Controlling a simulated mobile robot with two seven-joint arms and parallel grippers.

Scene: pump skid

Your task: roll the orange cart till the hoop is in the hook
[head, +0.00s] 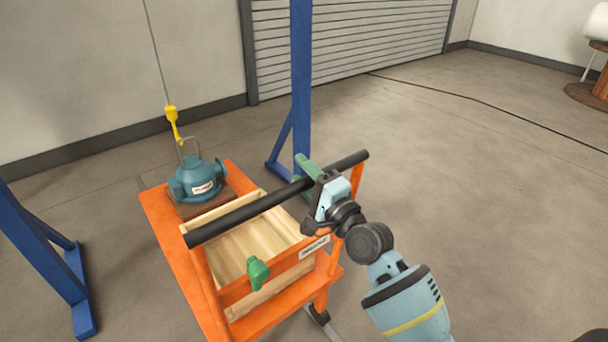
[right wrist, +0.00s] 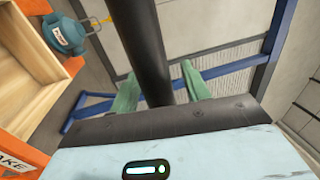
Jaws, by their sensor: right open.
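The orange cart (head: 172,228) has a black push bar (head: 238,213). A teal pump (head: 198,181) sits at its far end with a thin grey hoop (head: 191,140) on top. The yellow hook (head: 172,116) hangs on a cable beside the hoop; I cannot tell if they touch. My right gripper (head: 310,178) is open at the right part of the bar. The pump (right wrist: 66,33) shows there too. My left gripper is out of view.
A wooden crate (head: 222,213) sits on the cart's near part, with a green knob (head: 257,272) at its near side. Blue gantry posts stand left (head: 45,248) and right (head: 301,75) of the cart. A cable (head: 480,102) lies on the floor.

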